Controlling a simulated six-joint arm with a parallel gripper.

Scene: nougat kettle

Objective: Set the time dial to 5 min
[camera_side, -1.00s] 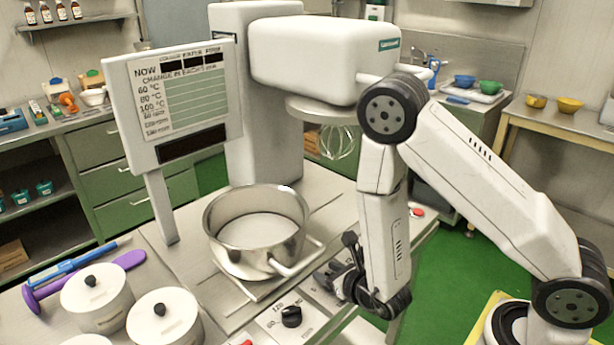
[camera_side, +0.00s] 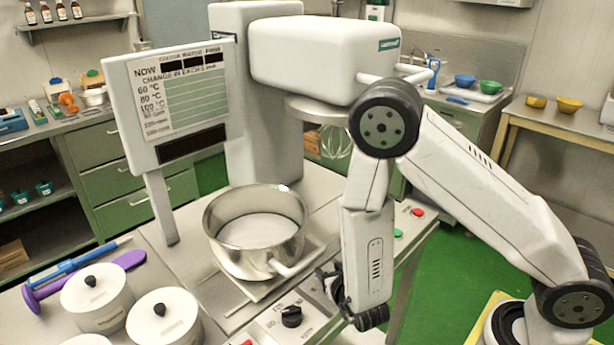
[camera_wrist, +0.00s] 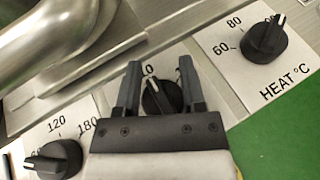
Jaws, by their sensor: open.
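A black dial (camera_wrist: 160,97) with a white pointer line sits between my gripper's two fingers in the wrist view. Its pointer tips up and slightly left, close to a partly covered mark that reads "10". Its name label is hidden behind my gripper, but it lies between the other two dials. My gripper (camera_wrist: 160,82) is open, with one finger on each side of this dial; whether they touch it I cannot tell. In the side view my gripper (camera_side: 328,283) is low over the front panel and hides the middle dial.
The heat dial (camera_wrist: 264,43) is right of my gripper. Another dial (camera_wrist: 54,160), marked 120 and 180, is at lower left and also shows in the side view (camera_side: 291,316). A steel kettle (camera_side: 256,232) stands just behind the panel. Red (camera_side: 418,212) and green (camera_side: 398,233) buttons are right of my arm.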

